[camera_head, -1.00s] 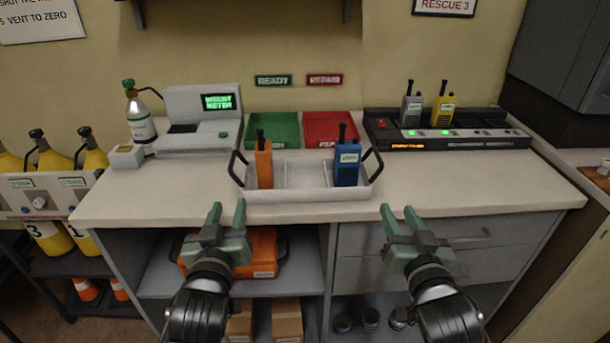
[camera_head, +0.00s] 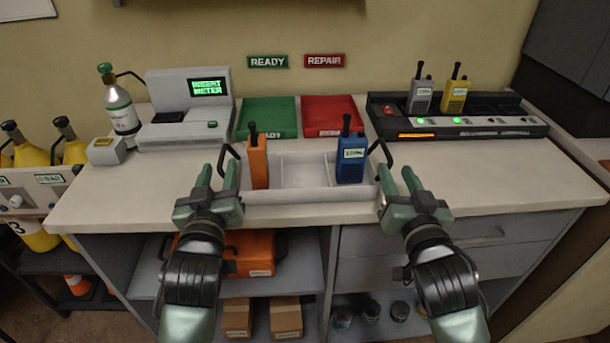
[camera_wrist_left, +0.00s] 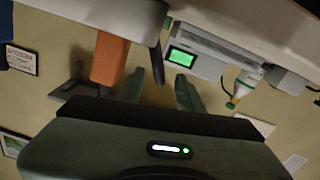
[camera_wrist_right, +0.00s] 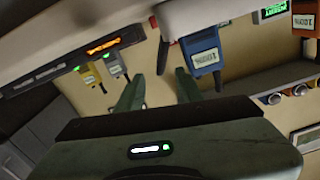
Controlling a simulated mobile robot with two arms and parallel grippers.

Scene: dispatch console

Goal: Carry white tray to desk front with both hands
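The white tray (camera_head: 305,196) sits on the desk (camera_head: 510,190) near its front edge. It has compartments and a dark handle at each end. An orange radio (camera_head: 258,163) stands in its left compartment and a blue radio (camera_head: 351,158) in its right one. My left gripper (camera_head: 218,172) is open beside the left handle (camera_head: 229,158). My right gripper (camera_head: 396,176) is open beside the right handle (camera_head: 381,153). In both wrist views the fingers are apart, and I see nothing held between them. Whether either handle touches a finger is unclear.
A green tray (camera_head: 267,116) and a red tray (camera_head: 331,114) lie behind the white tray. A meter station (camera_head: 187,108) and a bottle (camera_head: 121,108) stand at left. A charger (camera_head: 455,127) holding a grey and a yellow radio stands at right.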

